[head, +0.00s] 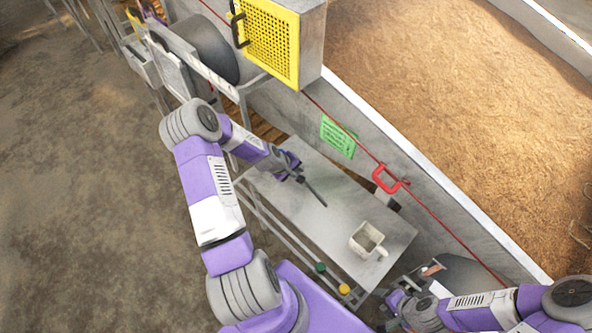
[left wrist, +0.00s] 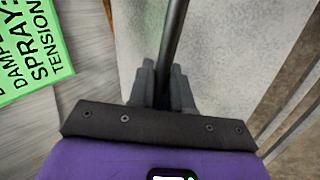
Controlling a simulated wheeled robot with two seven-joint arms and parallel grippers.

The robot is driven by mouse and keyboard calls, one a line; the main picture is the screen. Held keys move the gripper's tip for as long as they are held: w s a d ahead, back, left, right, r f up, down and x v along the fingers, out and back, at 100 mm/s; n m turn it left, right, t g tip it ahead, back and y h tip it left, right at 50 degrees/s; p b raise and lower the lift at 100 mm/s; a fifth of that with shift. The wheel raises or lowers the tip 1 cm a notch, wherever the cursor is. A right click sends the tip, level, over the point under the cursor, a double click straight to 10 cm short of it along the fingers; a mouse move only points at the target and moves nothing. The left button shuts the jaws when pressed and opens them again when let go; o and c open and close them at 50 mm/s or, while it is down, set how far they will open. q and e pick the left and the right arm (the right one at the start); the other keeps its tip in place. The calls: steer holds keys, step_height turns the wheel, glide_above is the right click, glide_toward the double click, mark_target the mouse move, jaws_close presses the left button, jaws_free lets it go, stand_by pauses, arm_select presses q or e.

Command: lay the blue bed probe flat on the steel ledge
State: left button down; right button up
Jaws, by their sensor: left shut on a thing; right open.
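The probe shows as a thin dark rod (head: 316,193) above the steel ledge (head: 285,212). My left gripper (head: 299,178) is shut on it, and the rod slants down to the right in the head view. In the left wrist view the dark shaft (left wrist: 174,40) runs away from between the two fingers, with the grey ledge surface (left wrist: 225,50) behind it. Whether the rod touches the ledge I cannot tell. No clear blue part of the probe shows; its held end is hidden. My right gripper (head: 392,304) is open near the ledge's lower right corner, partly hidden.
A red handle (head: 388,179) and a green sign (head: 338,137) are on the wall behind. Green (head: 320,267) and yellow (head: 344,289) knobs sit at the front edge. The ledge's middle is clear.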

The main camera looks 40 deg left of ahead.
arm_select(q)
steer(key=shift+f+b, duration=2.35)
steer(key=shift+f, duration=1)
steer(key=c, duration=1.2)
jaws_free()
